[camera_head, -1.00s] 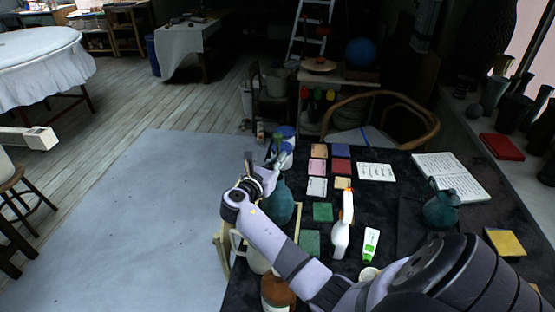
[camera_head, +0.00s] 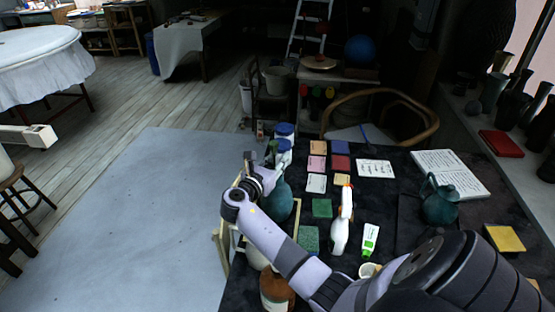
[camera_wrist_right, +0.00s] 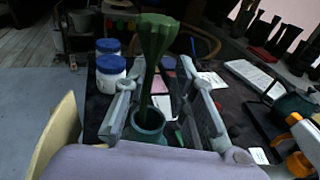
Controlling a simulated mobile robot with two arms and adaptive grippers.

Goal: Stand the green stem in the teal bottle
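The teal bottle (camera_head: 280,203) stands upright at the table's left side, partly behind my right arm. In the right wrist view its round mouth (camera_wrist_right: 148,122) lies between my fingers. The green stem (camera_wrist_right: 155,45) rises from that mouth, its lower end inside the neck and its thick top above. In the head view the stem (camera_head: 271,150) is small and partly hidden by my gripper. My right gripper (camera_wrist_right: 165,105) is open, its fingers spread on either side of the stem with a clear gap on the right. My left gripper is not in view.
Blue-lidded jars (camera_head: 284,139) stand just behind the bottle. A white spray bottle (camera_head: 340,235), a green-and-white tube (camera_head: 370,240) and a brown jar (camera_head: 277,291) are nearby. A teal jug (camera_head: 439,205) stands at the right. Coloured tiles lie across the middle.

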